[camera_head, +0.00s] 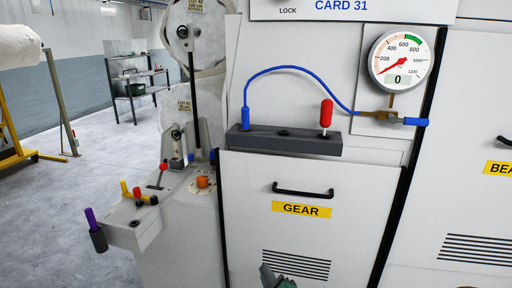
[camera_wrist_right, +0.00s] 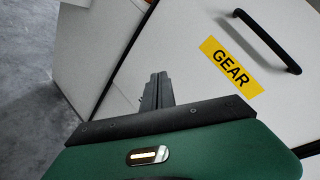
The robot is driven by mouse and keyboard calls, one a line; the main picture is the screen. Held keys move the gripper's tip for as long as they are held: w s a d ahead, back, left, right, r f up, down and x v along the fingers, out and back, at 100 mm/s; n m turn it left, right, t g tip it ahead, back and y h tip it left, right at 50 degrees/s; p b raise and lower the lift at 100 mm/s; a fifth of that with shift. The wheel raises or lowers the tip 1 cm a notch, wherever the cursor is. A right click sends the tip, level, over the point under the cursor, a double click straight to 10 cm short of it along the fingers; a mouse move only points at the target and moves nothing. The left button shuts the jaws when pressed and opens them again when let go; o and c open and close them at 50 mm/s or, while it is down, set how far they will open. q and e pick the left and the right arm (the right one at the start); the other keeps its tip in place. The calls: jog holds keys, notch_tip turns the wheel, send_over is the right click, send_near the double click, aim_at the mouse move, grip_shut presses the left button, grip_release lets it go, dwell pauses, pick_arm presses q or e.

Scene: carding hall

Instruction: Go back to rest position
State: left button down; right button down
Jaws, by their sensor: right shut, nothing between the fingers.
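My right gripper (camera_head: 266,272) shows at the bottom edge of the head view, in front of the lower part of the white GEAR door (camera_head: 250,235). Its dark fingers are shut and hold nothing. In the right wrist view the closed fingers (camera_wrist_right: 158,88) point toward the white panels, left of the yellow GEAR label (camera_wrist_right: 231,66). I cannot tell the exact gap between fingertips and door. My left gripper is not in view.
A grey ledge (camera_head: 285,142) holds a red-handled lever (camera_head: 326,113); a blue hose (camera_head: 285,68) runs to a gauge (camera_head: 400,58) reading 0. The door has a black handle (camera_head: 303,192). A control shelf (camera_head: 130,225) juts out left. Open floor lies farther left.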

jog(key=s+d+f+n+g, duration=0.2)
jog(key=s+f+n+g, duration=0.4)
jog(key=s+f+n, duration=0.5)
jog(key=s+d+r+n+g+h, duration=0.1)
jog(key=s+d+n+g+h, duration=0.35)
jog(key=s+d+n, duration=0.8)
notch_tip(320, 180, up, 15)
jog(key=s+g+y+p, duration=0.1)
jog(key=s+g+p, duration=0.1)
jog(key=p, duration=1.2)
jog(key=shift+s+f, duration=0.2)
jog(key=shift+s, duration=0.05)
jog(key=shift+d+n+g+y, duration=0.15)
jog(key=shift+n+g+y, duration=0.1)
